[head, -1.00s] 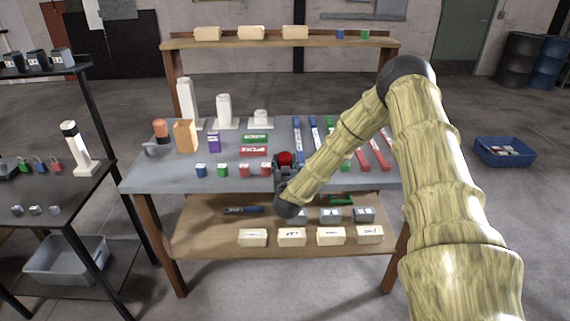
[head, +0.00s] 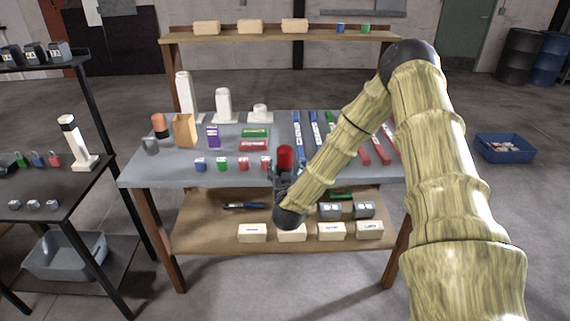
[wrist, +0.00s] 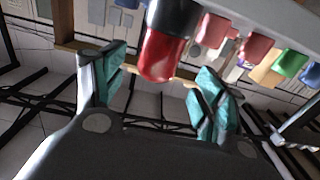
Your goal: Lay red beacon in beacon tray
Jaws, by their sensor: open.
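The red beacon (head: 285,157) stands upright at the front edge of the grey bench, right of a row of small blocks. In the wrist view the beacon (wrist: 168,52) appears upside down, its red body between my gripper's fingers and its dark base towards the bench edge. My gripper (head: 285,178) is just in front of and below it in the head view. In the wrist view my gripper (wrist: 160,78) has its green-padded fingers spread wide, with gaps beside the beacon. I cannot tell which container is the beacon tray.
Small coloured blocks (head: 222,164) line the bench front. A red tray-like piece (head: 253,146) lies behind them. A grey bin (head: 62,258) sits low on the left rack; a blue bin (head: 505,150) is on the right floor. My arm hides part of the bench's right side.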

